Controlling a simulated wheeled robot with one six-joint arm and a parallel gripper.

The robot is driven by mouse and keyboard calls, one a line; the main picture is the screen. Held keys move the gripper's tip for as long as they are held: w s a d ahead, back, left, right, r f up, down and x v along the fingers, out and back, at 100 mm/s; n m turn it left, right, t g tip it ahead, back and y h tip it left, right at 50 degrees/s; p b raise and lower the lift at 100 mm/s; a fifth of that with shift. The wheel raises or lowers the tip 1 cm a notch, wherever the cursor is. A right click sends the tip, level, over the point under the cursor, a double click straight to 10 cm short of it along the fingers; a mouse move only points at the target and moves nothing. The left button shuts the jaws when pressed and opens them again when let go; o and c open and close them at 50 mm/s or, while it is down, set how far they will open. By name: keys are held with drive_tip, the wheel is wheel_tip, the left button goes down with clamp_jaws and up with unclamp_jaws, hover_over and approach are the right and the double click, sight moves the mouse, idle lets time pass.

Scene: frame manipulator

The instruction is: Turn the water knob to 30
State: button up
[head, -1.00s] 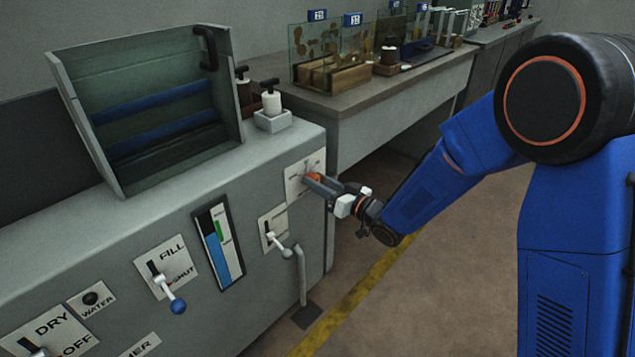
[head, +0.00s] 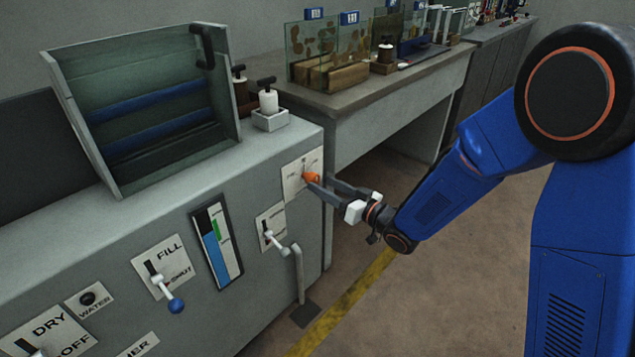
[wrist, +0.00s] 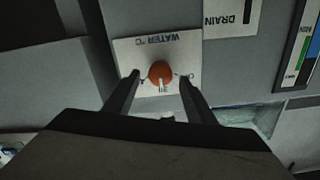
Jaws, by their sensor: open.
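The water knob (head: 311,177) is a small orange knob on a white plate (head: 293,184) at the right end of the grey machine's front. In the wrist view the knob (wrist: 161,72) sits on a plate lettered "WATER °C" (wrist: 137,50), which appears upside down. The knob's white pointer mark faces the bottom of the wrist picture, by a marking that looks like 30. My gripper (head: 322,187) is open in front of the plate. In the wrist view its fingers (wrist: 159,78) stand on either side of the knob, with visible gaps to it.
A small white lever (head: 276,243) and a grey pipe (head: 299,275) are left of my gripper. A blue level gauge (head: 217,243) and a FILL/SHUT lever (head: 165,285) lie further left. A bench with glass tanks (head: 330,55) stands behind. The floor right of the machine is clear.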

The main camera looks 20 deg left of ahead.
drive_tip(key=v, duration=1.3)
drive_tip(key=shift+d, duration=0.1)
drive_tip(key=w+d+r+m+t+h, duration=0.1)
drive_tip(key=w+d+r+t+h, duration=0.1)
drive_tip(key=w+d+h, duration=0.3)
drive_tip(key=w+d+r+m+t+h, duration=0.1)
drive_tip(key=w+d+m+t+h, duration=0.1)
drive_tip(key=d, duration=0.5)
drive_tip(key=s+d+r+m+h, duration=0.1)
drive_tip(key=d+r+m+h, duration=0.15)
drive_tip(key=d, duration=0.45)
drive_tip(key=s+d+r+m+h, duration=0.15)
drive_tip(key=d+h, duration=0.25)
drive_tip(key=d, duration=0.4)
drive_tip(key=s+d+m+g+h, duration=0.1)
drive_tip(key=s+d, duration=0.3)
drive_tip(key=s, duration=0.5)
drive_tip(key=s+d+m+g+h, duration=0.1)
drive_tip(key=s+d+g, duration=0.2)
drive_tip(key=s, duration=0.6)
drive_tip(key=s+d+r+m+g+h, duration=0.1)
drive_tip(key=s+d+g, duration=0.1)
drive_tip(key=s+d, duration=0.3)
drive_tip(key=s, duration=0.4)
drive_tip(key=shift+s+m, duration=0.3)
